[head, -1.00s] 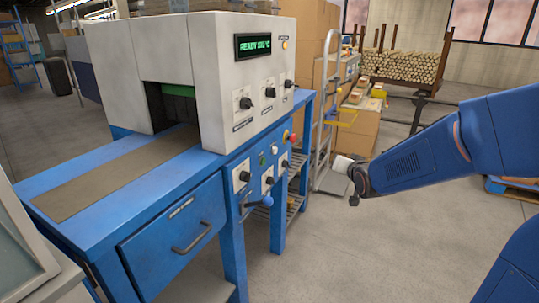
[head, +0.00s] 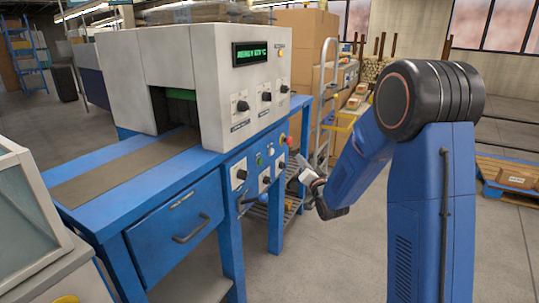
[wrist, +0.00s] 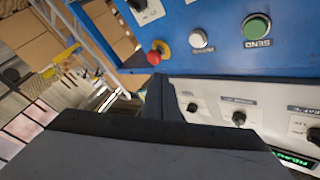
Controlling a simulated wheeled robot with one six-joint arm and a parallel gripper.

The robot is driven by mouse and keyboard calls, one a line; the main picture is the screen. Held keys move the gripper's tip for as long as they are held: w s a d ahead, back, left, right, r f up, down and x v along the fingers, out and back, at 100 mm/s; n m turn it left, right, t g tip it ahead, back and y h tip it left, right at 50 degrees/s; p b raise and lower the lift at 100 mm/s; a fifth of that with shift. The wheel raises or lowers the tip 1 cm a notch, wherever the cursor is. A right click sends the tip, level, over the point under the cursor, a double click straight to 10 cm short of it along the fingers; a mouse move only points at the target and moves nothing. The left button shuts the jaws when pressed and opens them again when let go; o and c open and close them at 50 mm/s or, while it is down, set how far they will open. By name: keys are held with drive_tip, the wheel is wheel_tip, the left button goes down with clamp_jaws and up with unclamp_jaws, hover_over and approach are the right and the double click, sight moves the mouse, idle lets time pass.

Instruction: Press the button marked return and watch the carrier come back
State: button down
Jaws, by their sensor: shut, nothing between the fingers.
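The blue control panel (head: 252,170) is on the front of the machine, below its white housing. In the wrist view, turned over, a white button (wrist: 198,38) has a small label too blurred to read surely. Beside it is a green button (wrist: 257,27) marked SEND. My gripper (head: 304,168) is shut and empty, just right of the panel in the head view. In the wrist view my dark gripper (wrist: 158,92) hangs below the buttons, apart from the white one. A green edge (head: 181,94) shows in the tunnel mouth; I cannot tell if it is the carrier.
A red knob (wrist: 155,58) on a yellow base sits close to the white button. Black dials surround the buttons. A brown strip (head: 120,165) runs along the blue bench into the tunnel. A hand truck (head: 322,105) and cartons stand behind my arm. Floor is clear in front.

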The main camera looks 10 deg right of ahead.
sight(272, 152)
drive_tip(key=shift+a, duration=0.1)
idle(0.3)
drive_tip(key=w+a, duration=0.5)
drive_tip(key=a, duration=0.2)
idle(0.4)
drive_tip(key=shift+w+a, duration=0.15)
drive_tip(key=shift+w, duration=0.05)
idle(1.9)
drive_tip(key=shift+w+a, duration=0.15)
drive_tip(key=shift+a, duration=0.05)
